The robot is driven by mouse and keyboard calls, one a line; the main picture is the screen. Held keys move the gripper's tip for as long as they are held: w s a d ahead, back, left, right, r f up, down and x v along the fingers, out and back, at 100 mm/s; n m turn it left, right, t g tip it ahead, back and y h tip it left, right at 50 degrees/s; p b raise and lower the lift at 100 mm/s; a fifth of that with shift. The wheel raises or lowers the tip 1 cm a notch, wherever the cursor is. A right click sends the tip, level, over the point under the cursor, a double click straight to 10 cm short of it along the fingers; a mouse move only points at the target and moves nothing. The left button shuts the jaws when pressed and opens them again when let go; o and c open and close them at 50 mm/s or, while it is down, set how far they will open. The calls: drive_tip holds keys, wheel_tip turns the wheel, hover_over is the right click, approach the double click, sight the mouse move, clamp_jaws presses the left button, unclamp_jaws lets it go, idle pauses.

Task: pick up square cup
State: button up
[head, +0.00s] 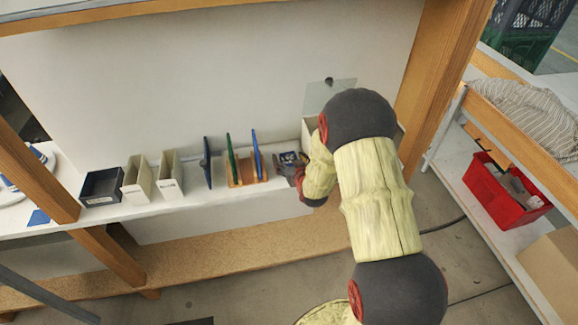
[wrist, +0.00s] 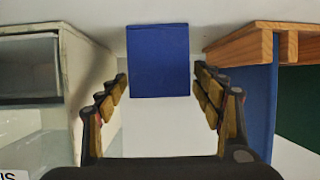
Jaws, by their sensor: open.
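The square cup (head: 288,157) shows in the head view as a small blue box on the white shelf, partly hidden by my gripper. In the wrist view the square cup (wrist: 158,62) shows a plain blue square face straight ahead between the fingers. My gripper (head: 287,173) is at the shelf just in front of the cup, partly hidden by my arm. In the wrist view my gripper (wrist: 161,82) is open, one finger to each side of the cup's face, with a gap on both sides.
A wooden rack (head: 240,180) with upright green and blue panels stands close left of the cup. A pale box (head: 309,130) stands to the right. Farther left are two beige holders (head: 137,180) and a black tray (head: 101,187). A red crate (head: 503,190) is on the right bench.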

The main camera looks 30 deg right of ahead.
drive_tip(key=shift+c, duration=0.9)
drive_tip(key=c, duration=1.1)
drive_tip(key=shift+r, duration=0.1)
